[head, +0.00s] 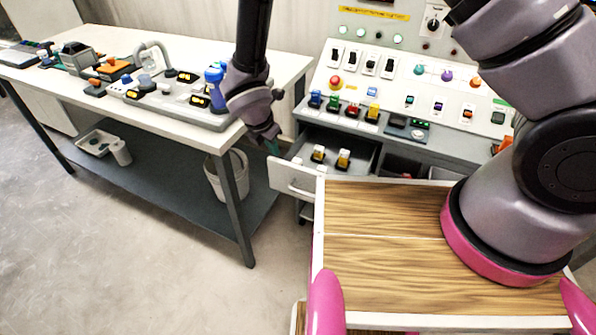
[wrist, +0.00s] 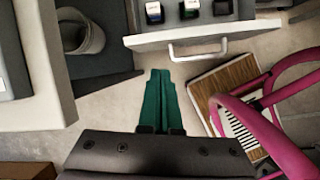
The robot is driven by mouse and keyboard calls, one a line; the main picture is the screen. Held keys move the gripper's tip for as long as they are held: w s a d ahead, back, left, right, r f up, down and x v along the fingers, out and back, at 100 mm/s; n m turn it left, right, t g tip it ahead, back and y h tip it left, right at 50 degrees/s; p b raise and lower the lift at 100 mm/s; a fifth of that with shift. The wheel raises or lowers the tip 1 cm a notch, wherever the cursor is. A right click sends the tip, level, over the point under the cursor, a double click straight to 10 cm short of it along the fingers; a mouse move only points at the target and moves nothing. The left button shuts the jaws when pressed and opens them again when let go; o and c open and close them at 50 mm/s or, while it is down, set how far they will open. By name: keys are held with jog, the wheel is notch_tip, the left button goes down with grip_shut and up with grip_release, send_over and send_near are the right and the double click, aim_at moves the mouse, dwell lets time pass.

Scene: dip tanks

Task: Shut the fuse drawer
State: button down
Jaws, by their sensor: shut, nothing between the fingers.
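The fuse drawer (head: 287,174) stands pulled out of the grey control console. Its pale front and bar handle face the robot, and fuse-like blocks (head: 343,159) stand inside it. In the wrist view the drawer front (wrist: 140,42) runs across the top, with its handle (wrist: 199,52) sticking out below. My gripper (head: 272,147) is beside the drawer's left end in the head view. Its green fingers (wrist: 160,73) lie together, empty, in the wrist view, just short of the drawer front and left of the handle. I cannot tell whether they touch it.
A white workbench (head: 185,55) with devices stands at the left, with a grey lower shelf. A bucket (head: 226,175) sits under its near end; it also shows in the wrist view (wrist: 82,35). The console panel (head: 400,75) carries switches and buttons. Floor between is open.

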aim_at(286, 174)
jog(key=s+f+n, duration=0.3)
jog(key=f, duration=0.3)
jog(key=x, duration=0.3)
jog(key=w+x, duration=0.1)
jog(key=x, duration=0.3)
jog(key=w+r+x, duration=0.1)
jog(key=x, duration=0.2)
jog(key=shift+w+d+f, duration=0.25)
jog(key=shift+d+f, duration=0.05)
jog(key=shift+d, duration=0.05)
jog(key=shift+w+d, duration=0.2)
jog(key=shift+w, duration=0.35)
